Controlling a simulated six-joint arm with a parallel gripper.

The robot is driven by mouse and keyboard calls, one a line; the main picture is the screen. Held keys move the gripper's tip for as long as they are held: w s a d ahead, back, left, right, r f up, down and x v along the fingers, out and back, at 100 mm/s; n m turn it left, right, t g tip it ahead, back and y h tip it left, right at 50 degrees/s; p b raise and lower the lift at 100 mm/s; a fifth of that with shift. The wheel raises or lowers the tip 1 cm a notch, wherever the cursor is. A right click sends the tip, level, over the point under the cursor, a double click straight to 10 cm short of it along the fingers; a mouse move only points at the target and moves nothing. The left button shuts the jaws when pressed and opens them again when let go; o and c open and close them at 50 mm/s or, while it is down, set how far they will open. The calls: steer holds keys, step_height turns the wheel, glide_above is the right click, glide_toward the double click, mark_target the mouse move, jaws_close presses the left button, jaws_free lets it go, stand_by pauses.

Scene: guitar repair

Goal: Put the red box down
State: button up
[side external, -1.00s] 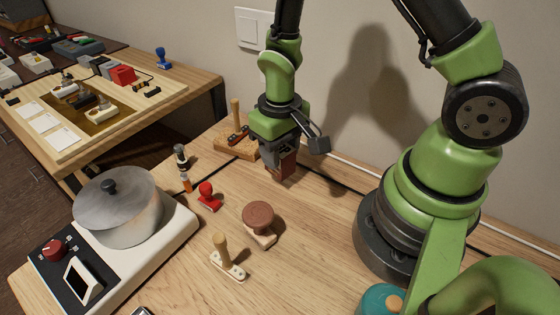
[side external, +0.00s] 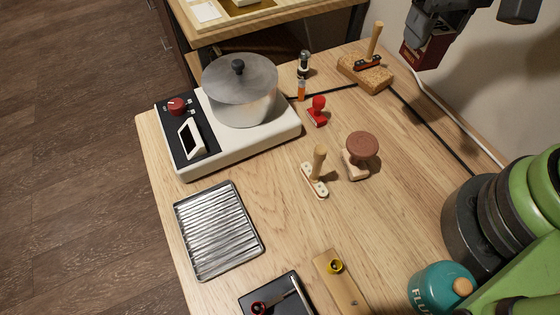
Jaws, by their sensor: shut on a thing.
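The dark red box (side external: 429,53) is at the upper right of the side external view, in front of the wall. My gripper (side external: 428,36) is shut on it, with the box hanging below the jaws. The box appears raised above the back of the wooden table (side external: 400,235), to the right of the tan block. Its underside shows no clear contact with the tabletop. The upper part of my gripper is cut off by the top edge of the picture.
A tan block (side external: 351,72) with an upright wooden-handled tool stands left of the box. Stamps, including a red one (side external: 317,112) and a round brown-topped one (side external: 361,146), stand mid-table. A hotplate (side external: 250,140) bears a pot. A slatted metal tray (side external: 217,230) lies in front.

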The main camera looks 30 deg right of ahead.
steer(key=s+a+n, duration=0.1)
steer(key=s+a, duration=0.1)
steer(key=a, duration=1)
steer(key=s+a+n, duration=0.1)
steer(key=s+a, duration=0.1)
steer(key=a, duration=1.1)
steer(key=shift+f, duration=7.6)
steer(key=o, duration=1)
steer(key=shift+f, duration=0.1)
step_height(320, 180, up, 12)
